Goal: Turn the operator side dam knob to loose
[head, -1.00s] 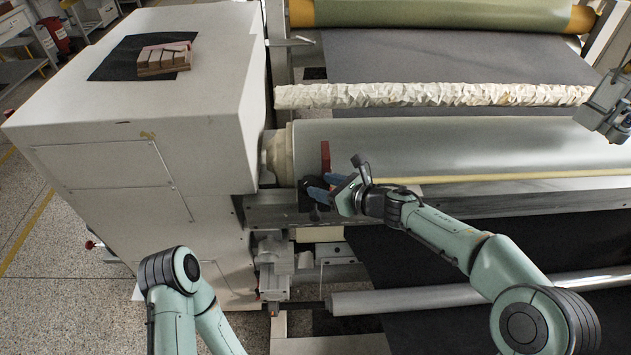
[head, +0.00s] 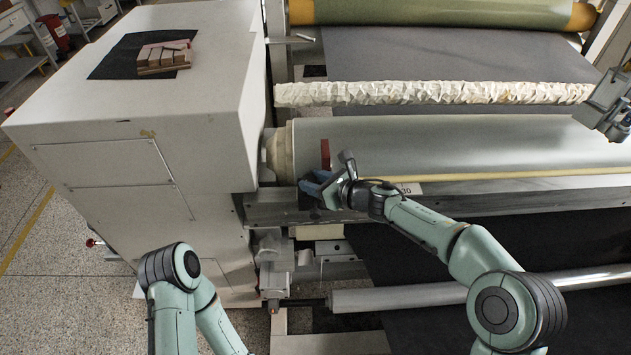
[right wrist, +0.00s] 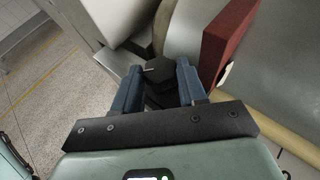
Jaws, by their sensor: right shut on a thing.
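The knob (right wrist: 158,70) is black, with a pale pointer line on its face, and shows between my fingers in the right wrist view. My right gripper (head: 312,186) has blue fingers and is shut on the knob at the left end of the long grey roller (head: 430,143). In the right wrist view the gripper (right wrist: 160,82) has one finger on each side of the knob. In the head view the fingers mostly hide the knob. The red dam block (head: 326,154) stands just behind the gripper against the roller. My left gripper is out of view; only part of that arm shows.
A large white machine housing (head: 140,130) stands left of the knob, with wooden blocks (head: 163,58) on a black mat on top. A metal rail (head: 500,190) runs right below the roller. A lower roller (head: 420,298) crosses in front, under my right arm.

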